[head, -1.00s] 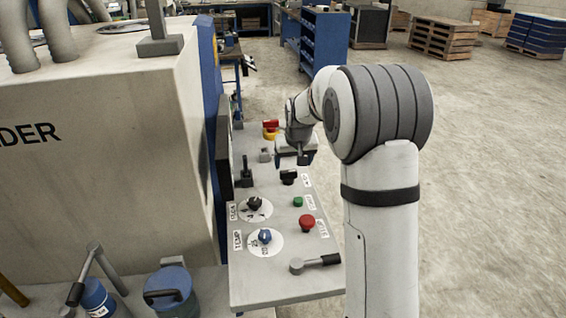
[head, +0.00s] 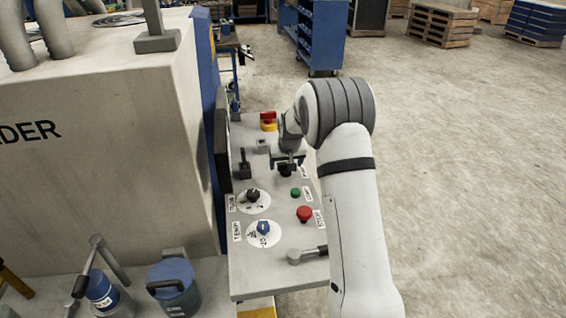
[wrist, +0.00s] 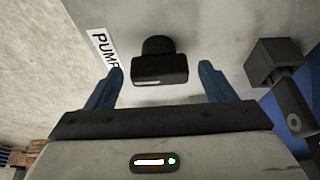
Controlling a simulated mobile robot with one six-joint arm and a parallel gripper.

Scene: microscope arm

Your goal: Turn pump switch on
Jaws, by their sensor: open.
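The pump switch (wrist: 160,66) is a black knob with a block-shaped handle, on the grey panel beside a white label reading PUMP (wrist: 103,48). In the wrist view, my gripper (wrist: 161,72) is open, with one blue finger on each side of the switch. Gaps show between the fingers and the handle, and nothing is held. In the head view, my gripper (head: 288,158) is over the far part of the panel, and the switch (head: 286,173) shows partly below it. How high the fingertips are above the panel is hard to tell.
Nearer on the panel (head: 270,285) are a green button (head: 295,192), a red button (head: 304,214), two dials (head: 253,196) (head: 264,229) and a lever (head: 308,255). A black lever (head: 244,164) stands left of my gripper. A red-and-yellow switch (head: 268,122) is behind it.

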